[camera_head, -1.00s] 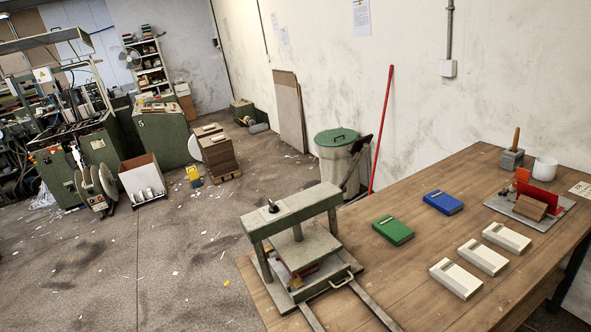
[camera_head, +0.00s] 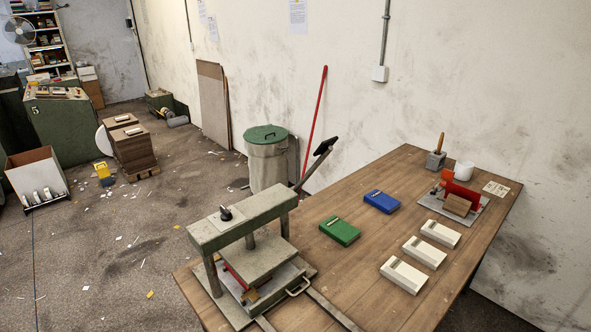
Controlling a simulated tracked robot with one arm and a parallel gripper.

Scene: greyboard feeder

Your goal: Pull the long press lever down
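The grey-green press (camera_head: 243,235) stands on the near left part of the wooden table. A long lever (camera_head: 312,170) slants up and right behind the press's right end, with a dark, wide tip (camera_head: 325,145) at its top. The lever is raised; its lower end is hidden behind the press, so I cannot see where it joins. A small black knob (camera_head: 226,213) sits on top of the press beam. My gripper is not in view.
The wooden table (camera_head: 365,240) holds a green box (camera_head: 340,231), a blue box (camera_head: 382,201) and white boxes (camera_head: 404,274). A bin (camera_head: 267,160) and a red pole (camera_head: 315,120) stand behind the lever. Open floor (camera_head: 120,270) lies left of the press.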

